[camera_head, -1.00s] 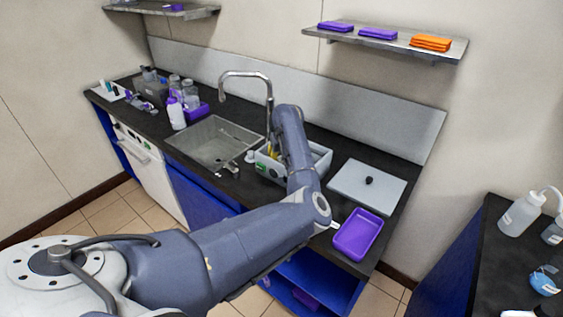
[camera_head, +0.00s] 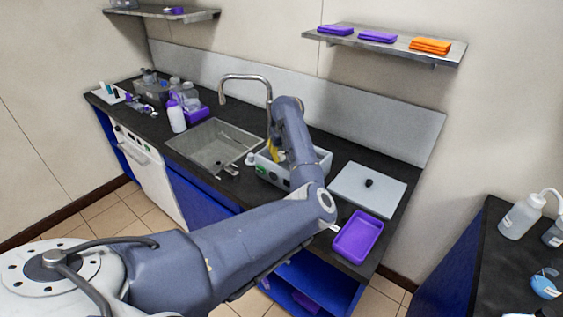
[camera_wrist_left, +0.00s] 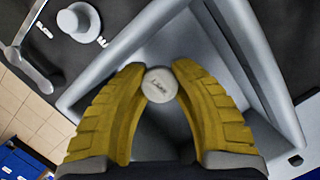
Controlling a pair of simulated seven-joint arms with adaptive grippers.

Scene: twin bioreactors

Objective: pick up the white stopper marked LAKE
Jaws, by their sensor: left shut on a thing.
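The white round stopper (camera_wrist_left: 160,84) is held between the fingertips of my left gripper (camera_wrist_left: 158,80) in the left wrist view. Small dark lettering that looks like LAKE shows on its top. The yellow fingers are closed on its sides. Below it is the grey basin (camera_wrist_left: 205,62) of a bath unit. In the head view the yellow fingers of my left gripper (camera_head: 275,151) show over the bath unit (camera_head: 323,161), partly behind my own arm; the held stopper is hidden there. My right gripper is in neither view.
A second white stopper (camera_wrist_left: 79,22) stands on the dark counter beside the bath. A metal tap part (camera_wrist_left: 32,62) lies near it. The sink (camera_head: 210,147) and tall faucet (camera_head: 268,95) are left of the bath; a grey plate (camera_head: 350,188) and purple tray (camera_head: 359,236) are right.

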